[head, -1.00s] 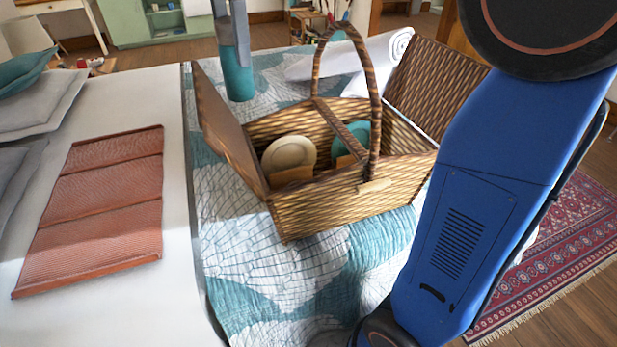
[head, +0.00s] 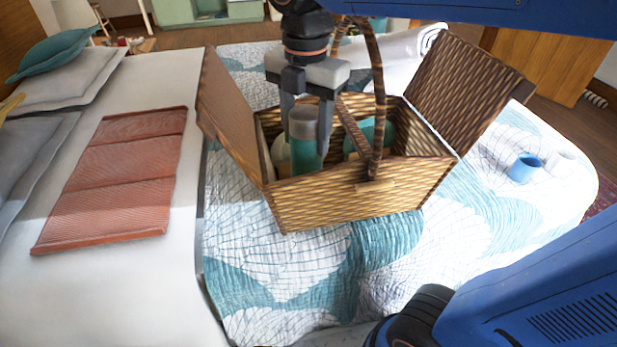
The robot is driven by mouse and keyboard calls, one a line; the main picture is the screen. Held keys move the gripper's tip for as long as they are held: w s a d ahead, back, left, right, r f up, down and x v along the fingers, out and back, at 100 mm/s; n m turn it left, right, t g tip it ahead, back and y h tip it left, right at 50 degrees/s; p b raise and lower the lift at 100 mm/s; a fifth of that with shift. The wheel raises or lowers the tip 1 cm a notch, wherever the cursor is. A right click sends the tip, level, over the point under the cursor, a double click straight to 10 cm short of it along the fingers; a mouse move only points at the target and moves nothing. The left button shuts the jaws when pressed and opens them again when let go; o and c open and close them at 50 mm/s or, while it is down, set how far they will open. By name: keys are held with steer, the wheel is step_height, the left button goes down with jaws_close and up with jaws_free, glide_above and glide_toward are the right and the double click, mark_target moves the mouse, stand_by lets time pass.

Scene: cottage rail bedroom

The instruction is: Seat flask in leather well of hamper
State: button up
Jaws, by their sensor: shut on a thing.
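The flask (head: 305,152) is a teal cylinder with a grey top. My gripper (head: 306,128) is shut on it from above and holds it upright over the left half of the hamper's opening. The flask's lower end is at or below the rim line; I cannot tell whether it touches anything inside. The wicker hamper (head: 350,204) stands on the quilt with both lids open and its handle upright. A cream plate (head: 281,154) shows partly behind the flask, and a teal plate (head: 378,136) shows right of the centre bar. The leather well is hidden from view.
The tall handle (head: 378,90) and the open left lid (head: 228,112) stand close on either side of my gripper. A blue mug (head: 523,168) and a white mug (head: 561,163) stand on the quilt at right. A ribbed terracotta mat (head: 120,178) lies at left.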

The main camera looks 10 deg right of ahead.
mark_target(305, 111)
steer(key=shift+f, duration=3.75)
steer(key=shift+f, duration=0.15)
steer(key=o, duration=1.4)
step_height(305, 111, up, 12)
steer(key=shift+r, duration=0.15)
step_height(305, 111, down, 12)
steer(key=shift+f, duration=0.2)
steer(key=shift+r, duration=0.9)
